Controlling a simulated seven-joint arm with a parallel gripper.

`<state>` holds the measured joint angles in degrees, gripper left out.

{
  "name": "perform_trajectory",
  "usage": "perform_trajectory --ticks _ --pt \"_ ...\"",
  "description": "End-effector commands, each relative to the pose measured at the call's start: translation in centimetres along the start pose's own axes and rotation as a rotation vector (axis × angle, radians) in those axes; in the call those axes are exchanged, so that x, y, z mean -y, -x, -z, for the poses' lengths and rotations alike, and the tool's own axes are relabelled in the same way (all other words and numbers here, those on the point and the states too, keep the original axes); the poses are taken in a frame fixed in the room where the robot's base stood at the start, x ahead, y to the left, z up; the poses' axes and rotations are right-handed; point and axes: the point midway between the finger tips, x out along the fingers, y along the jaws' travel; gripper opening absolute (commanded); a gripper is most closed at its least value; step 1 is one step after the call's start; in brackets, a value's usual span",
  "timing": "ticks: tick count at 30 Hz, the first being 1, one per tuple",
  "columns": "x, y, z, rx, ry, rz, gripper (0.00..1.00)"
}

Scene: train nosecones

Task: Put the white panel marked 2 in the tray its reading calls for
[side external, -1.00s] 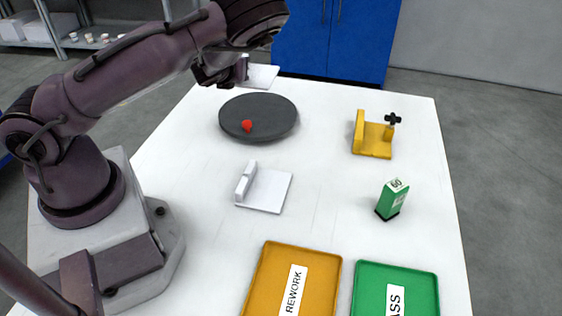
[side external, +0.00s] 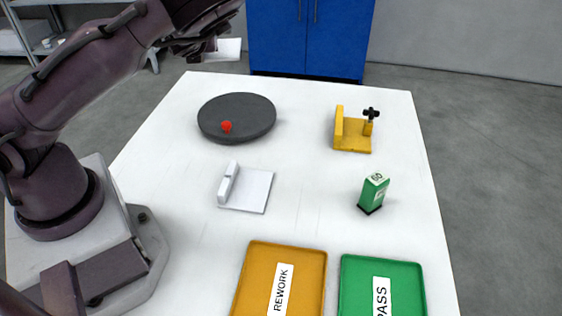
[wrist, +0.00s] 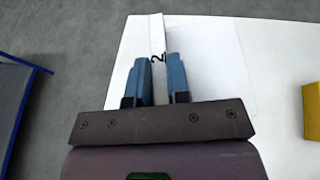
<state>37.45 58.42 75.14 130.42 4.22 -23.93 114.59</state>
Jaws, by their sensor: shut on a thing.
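The white panel marked 2 (wrist: 222,62) is held by its upright rib, which bears a black 2, in the wrist view. My gripper (wrist: 156,82) is shut on that rib between its two blue fingers. In the side view the panel (side external: 229,49) is raised at the far left end of the table, partly hidden by my arm. The orange tray (side external: 254,260) labelled REWORK and the green tray (side external: 350,275) labelled PASS lie at the near edge, both cut off by the frame. A green block-shaped device (side external: 373,193) stands upright, its top figures too small to read surely.
A second white panel (side external: 257,188) lies on the table left of centre. A dark round plate (side external: 255,112) with a red knob lies behind it. A yellow fixture with a black knob (side external: 352,137) stands at the back right. The table's middle is clear.

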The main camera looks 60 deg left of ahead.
Motion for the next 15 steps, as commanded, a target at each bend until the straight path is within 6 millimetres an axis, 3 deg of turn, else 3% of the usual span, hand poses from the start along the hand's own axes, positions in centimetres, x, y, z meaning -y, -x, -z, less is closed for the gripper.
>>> perform_trajectory --ticks 5,15 --pt "-0.9 0.1 2.2 0.003 0.048 -0.139 0.0" --pt "-2.7 2.0 8.7 0.001 0.252 -0.609 0.0"
